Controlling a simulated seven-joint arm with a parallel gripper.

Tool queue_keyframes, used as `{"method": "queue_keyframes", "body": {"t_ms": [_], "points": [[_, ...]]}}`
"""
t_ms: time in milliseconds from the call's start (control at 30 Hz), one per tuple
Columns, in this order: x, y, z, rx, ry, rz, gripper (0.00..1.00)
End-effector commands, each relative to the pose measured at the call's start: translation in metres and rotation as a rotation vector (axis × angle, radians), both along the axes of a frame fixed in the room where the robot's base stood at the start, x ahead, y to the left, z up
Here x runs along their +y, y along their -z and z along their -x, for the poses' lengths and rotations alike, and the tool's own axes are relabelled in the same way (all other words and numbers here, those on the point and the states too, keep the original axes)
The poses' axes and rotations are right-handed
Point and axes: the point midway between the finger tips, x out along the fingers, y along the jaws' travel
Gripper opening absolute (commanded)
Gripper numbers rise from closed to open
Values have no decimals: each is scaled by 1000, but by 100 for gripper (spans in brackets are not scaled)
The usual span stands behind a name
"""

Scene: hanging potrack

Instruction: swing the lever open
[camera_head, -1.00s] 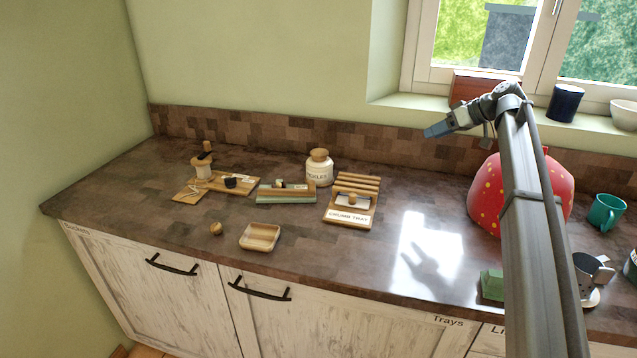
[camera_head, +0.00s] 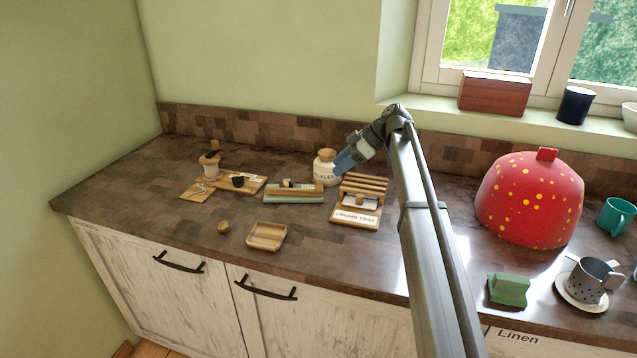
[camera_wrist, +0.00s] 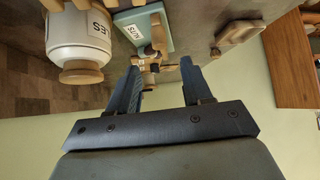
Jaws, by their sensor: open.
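A low grey-green base (camera_head: 283,199) with a long wooden bar (camera_head: 300,191) lying along its top sits mid-counter; the bar looks like the lever. In the wrist view the base (camera_wrist: 160,20) shows a white label, with wooden parts (camera_wrist: 157,48) seen beyond and between my fingertips. My gripper (camera_head: 342,163) is in the air up and right of the base, close by the white jar (camera_head: 325,170). In the wrist view my gripper (camera_wrist: 160,77) has its two fingers apart with nothing held. The bar's pivot is too small to make out.
The jar (camera_wrist: 78,42) stands close beside my fingers. A wooden rack (camera_head: 362,187) with a crumb tray is right of the base. Boards with wooden pieces (camera_head: 240,182) lie left. A small wooden dish (camera_head: 266,236) is in front. A red dotted cover (camera_head: 530,200) stands right.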

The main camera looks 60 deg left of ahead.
Motion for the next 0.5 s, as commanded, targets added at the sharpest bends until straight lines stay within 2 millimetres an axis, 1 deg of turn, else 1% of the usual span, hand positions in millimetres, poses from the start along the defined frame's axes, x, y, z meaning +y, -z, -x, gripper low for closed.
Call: {"method": "queue_keyframes", "body": {"t_ms": [33, 200, 300, 500], "points": [[3, 7, 7, 0, -1, 1, 49], [14, 29, 25, 0, 1, 1, 49], [20, 40, 35, 0, 1, 1, 49], [30, 58, 50, 1, 3, -1, 49]]}}
